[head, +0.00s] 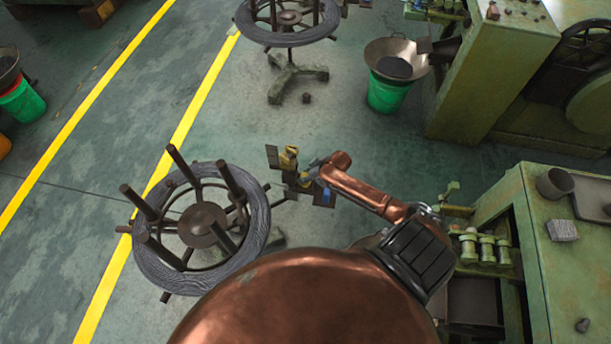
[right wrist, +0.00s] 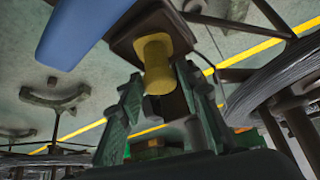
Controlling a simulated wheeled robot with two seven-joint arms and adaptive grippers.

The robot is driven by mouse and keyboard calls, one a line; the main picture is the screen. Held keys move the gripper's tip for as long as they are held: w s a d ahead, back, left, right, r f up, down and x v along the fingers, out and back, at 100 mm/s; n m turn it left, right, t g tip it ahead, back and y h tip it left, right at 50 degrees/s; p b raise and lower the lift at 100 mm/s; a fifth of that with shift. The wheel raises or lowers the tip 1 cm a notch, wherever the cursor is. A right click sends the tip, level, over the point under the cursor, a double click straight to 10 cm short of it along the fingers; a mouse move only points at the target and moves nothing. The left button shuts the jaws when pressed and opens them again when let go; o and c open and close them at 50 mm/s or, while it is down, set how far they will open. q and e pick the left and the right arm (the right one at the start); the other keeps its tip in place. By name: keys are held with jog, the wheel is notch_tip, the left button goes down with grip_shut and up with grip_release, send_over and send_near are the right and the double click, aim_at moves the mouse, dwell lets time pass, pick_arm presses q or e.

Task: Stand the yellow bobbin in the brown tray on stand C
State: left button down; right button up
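The yellow bobbin (head: 289,158) shows just beyond my right gripper (head: 306,177) in the head view. In the right wrist view the bobbin (right wrist: 157,65) is at or just beyond the two dark green fingertips (right wrist: 160,78), against a brown tray-like plate (right wrist: 122,42). A gap seems to show between bobbin and right finger, so the gripper looks open. Whether the bobbin touches the tray or a finger I cannot tell. A brown plate (head: 272,157) also shows beside the bobbin in the head view. No stand letter is readable. My left gripper is out of view.
A blue piece (head: 327,197) is close to my right gripper; a blue surface (right wrist: 82,30) fills the wrist view's upper left. A spoked wire reel (head: 148,262) stands to the left. A green bench (head: 565,275) is at right.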

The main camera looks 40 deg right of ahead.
jog(key=shift+s+r, duration=0.15)
jog(key=shift+r, duration=0.4)
jog(key=p+v, duration=0.2)
jog(key=v, duration=0.9)
jog(key=shift+d+r, duration=0.1)
jog(key=shift+r, duration=0.05)
dwell(0.8)
